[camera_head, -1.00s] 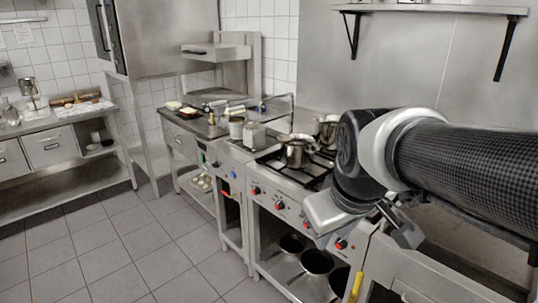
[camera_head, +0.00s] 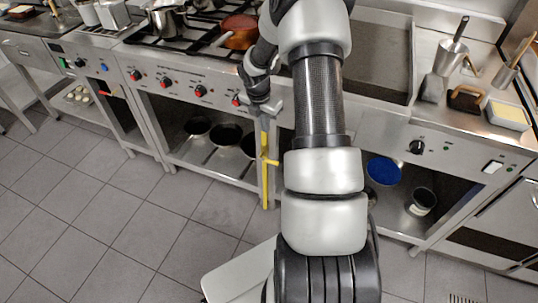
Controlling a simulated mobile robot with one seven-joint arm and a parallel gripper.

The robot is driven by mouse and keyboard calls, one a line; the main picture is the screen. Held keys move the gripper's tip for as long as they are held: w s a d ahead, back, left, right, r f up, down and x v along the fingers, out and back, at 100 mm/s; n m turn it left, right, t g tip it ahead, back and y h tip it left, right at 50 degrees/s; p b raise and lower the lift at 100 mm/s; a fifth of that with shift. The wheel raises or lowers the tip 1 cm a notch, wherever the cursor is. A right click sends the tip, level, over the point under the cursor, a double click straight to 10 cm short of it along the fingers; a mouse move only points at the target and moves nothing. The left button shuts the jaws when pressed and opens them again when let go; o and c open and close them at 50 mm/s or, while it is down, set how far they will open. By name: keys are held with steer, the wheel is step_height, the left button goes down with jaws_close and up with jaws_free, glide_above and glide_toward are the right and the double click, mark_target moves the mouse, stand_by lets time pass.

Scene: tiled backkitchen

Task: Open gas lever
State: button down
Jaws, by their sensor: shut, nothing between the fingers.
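A yellow gas pipe (camera_head: 264,188) runs upright down the front of the stove, near the gap beside the flat griddle unit. A short yellow lever (camera_head: 271,161) sticks out sideways to the right from the pipe. My gripper (camera_head: 263,113) is shut and empty. It appears just above the lever, at the upper part of the pipe, below the stove's front panel. I cannot tell whether it touches the pipe. My arm covers the area to the right of the lever.
The stove front (camera_head: 170,82) has several red-marked knobs. A steel pot (camera_head: 168,20) and a copper pan (camera_head: 240,31) stand on the burners. Dark pans lie on the shelf below. The griddle counter (camera_head: 440,122) is to the right. The tiled floor (camera_head: 130,225) at left is clear.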

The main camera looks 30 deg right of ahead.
steer(key=n, duration=0.2)
glide_above(272, 161)
steer(key=s+a, duration=0.2)
steer(key=a, duration=0.1)
steer(key=s+a+x, duration=0.1)
steer(key=x, duration=0.6)
steer(key=shift+d+f+b, duration=0.1)
steer(key=shift+d+b, duration=0.05)
steer(key=shift+b, duration=0.15)
steer(key=shift+f, duration=0.1)
steer(key=b+x, duration=0.2)
steer(key=x, duration=1.1)
steer(key=shift+s+f+b, duration=0.1)
steer(key=shift+f+b, duration=0.25)
steer(key=shift+f, duration=0.1)
